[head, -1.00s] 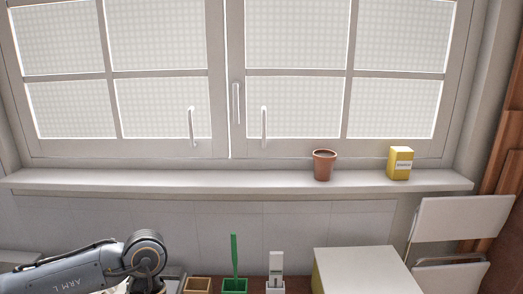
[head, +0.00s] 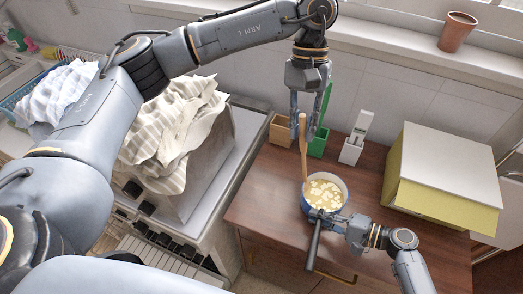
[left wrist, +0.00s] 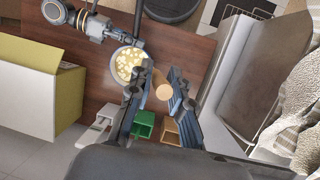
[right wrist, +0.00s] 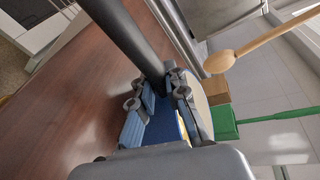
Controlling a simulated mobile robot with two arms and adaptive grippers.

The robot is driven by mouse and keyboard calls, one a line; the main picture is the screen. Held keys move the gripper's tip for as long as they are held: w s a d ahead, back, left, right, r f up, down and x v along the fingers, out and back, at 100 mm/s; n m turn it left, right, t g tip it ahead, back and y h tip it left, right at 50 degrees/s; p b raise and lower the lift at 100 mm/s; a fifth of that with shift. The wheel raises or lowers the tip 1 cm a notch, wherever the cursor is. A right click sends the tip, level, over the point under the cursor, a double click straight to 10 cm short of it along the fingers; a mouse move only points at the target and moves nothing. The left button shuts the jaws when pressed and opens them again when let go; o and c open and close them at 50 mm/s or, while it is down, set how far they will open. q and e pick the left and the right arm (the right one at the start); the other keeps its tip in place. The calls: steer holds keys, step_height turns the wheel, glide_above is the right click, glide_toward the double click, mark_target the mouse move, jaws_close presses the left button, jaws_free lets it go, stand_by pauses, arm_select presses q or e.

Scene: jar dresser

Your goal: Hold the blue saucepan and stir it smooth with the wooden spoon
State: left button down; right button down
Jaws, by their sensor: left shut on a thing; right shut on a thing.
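The blue saucepan (head: 340,206) stands on the brown dresser top with pale chunks in cream-coloured liquid; it also shows in the left wrist view (left wrist: 127,66). My right gripper (head: 326,219) is shut on its black handle (right wrist: 122,40), close to the pan. The wooden spoon (head: 303,150) is upright, handle up, in my left gripper (head: 305,118), which is shut on it. Its rounded head (right wrist: 218,62) appears clear of the pan, beside and above the rim. In the left wrist view the spoon's end (left wrist: 163,91) shows between the fingers.
Behind the pan stand a tan box (head: 280,130), a green holder (head: 318,142) with a green-handled tool and a white holder (head: 350,152). A yellow box with a white top (head: 445,165) is at right. A stove with striped cloth (head: 175,135) adjoins at left. The dresser's left front is clear.

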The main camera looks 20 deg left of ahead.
arm_select(q)
steer(key=w+d+r, duration=0.3)
steer(key=d+r, duration=0.1)
arm_select(e)
steer(key=shift+d+f, duration=0.1)
arm_select(q)
glide_above(304, 159)
steer(key=w+d, duration=0.1)
steer(key=w, duration=0.1)
steer(key=shift+f, duration=2.3)
step_height(304, 159, down, 8)
steer(key=d, duration=0.1)
steer(key=shift+d+h, duration=0.3)
steer(key=shift+d, duration=0.05)
steer(key=shift+w, duration=0.1)
